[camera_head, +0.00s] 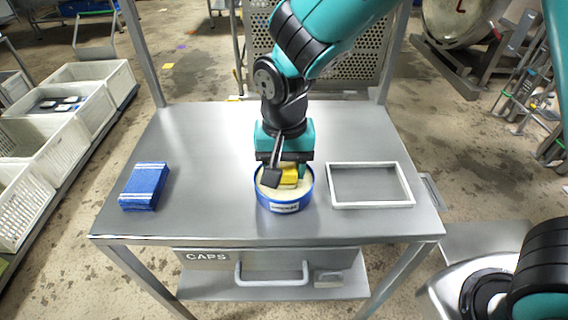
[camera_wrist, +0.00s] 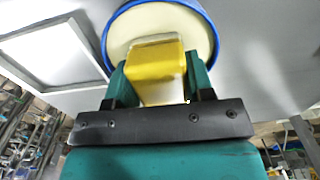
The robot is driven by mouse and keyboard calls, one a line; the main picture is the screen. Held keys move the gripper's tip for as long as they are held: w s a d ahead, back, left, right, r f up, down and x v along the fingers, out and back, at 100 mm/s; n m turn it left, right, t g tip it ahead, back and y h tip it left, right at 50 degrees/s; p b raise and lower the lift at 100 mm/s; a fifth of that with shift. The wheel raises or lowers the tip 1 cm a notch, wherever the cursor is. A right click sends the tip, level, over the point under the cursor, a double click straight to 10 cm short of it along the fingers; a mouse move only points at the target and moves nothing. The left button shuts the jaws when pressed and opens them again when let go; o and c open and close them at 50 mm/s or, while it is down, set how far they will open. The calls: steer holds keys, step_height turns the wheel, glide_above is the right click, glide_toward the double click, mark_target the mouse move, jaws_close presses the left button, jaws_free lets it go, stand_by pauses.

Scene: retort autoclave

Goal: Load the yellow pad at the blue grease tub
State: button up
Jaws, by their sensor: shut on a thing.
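The blue grease tub (camera_head: 284,205) stands on the steel table, with pale cream grease inside its blue rim. It also shows in the wrist view, where the rim (camera_wrist: 134,8) curves around the grease. My gripper (camera_head: 284,178) points down over the tub and is shut on the yellow pad (camera_head: 288,175). In the wrist view the yellow pad (camera_wrist: 155,65) sits between my two teal fingers, in front of the grease. A pale patch shows on the pad's near part. I cannot tell whether the pad's far end touches the grease.
A blue pack (camera_head: 144,186) lies on the table's left. An empty white frame (camera_head: 370,204) lies right of the tub. A drawer marked CAPS (camera_head: 215,258) is below the table's front edge. White crates (camera_head: 62,110) stand at far left. The table behind the blue pack is clear.

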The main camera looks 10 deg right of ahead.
stand_by(0.5)
step_height(320, 180, up, 7)
steer(key=p, duration=0.6)
steer(key=shift+p, duration=0.4)
steer(key=shift+f, duration=0.1)
